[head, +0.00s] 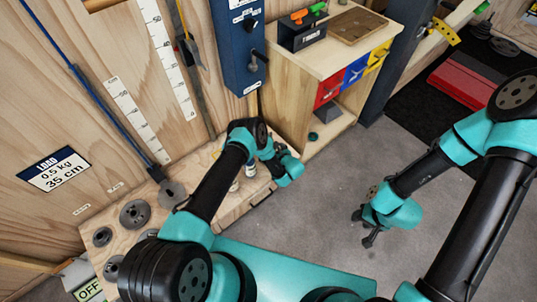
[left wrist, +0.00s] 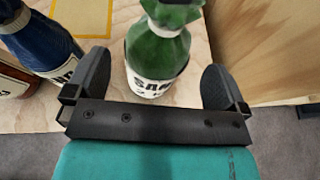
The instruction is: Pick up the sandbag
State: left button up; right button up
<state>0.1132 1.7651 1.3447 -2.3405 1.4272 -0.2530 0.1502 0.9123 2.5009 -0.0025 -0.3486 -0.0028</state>
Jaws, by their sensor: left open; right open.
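A green sandbag (left wrist: 158,48) with a white label reading "SAN" stands upright on the wooden bench in the left wrist view. My left gripper (left wrist: 155,77) is open, with one finger on each side of the sandbag and gaps visible between. In the head view my left arm reaches over the bench and hides most of the bags there. My right gripper (head: 363,228) is open and empty, hanging above the grey floor on the right.
A blue bag (left wrist: 42,38) and a brownish one (left wrist: 12,78) stand left of the green sandbag. Round metal weights (head: 135,214) lie on the bench. A wooden cabinet (head: 305,62) with coloured drawers stands behind. The floor (head: 330,185) between is clear.

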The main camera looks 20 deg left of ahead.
pick_arm(q)
jog(key=shift+f+x, duration=0.1)
jog(key=shift+x, duration=1.2)
jog(key=shift+f+x, duration=0.15)
jog(key=shift+x, duration=1.15)
jog(key=c, duration=1.5)
jog(key=shift+w+r, duration=0.1)
jog(key=shift+r, duration=0.1)
jog(key=shift+c, duration=1.3)
jog(key=shift+r, duration=0.1)
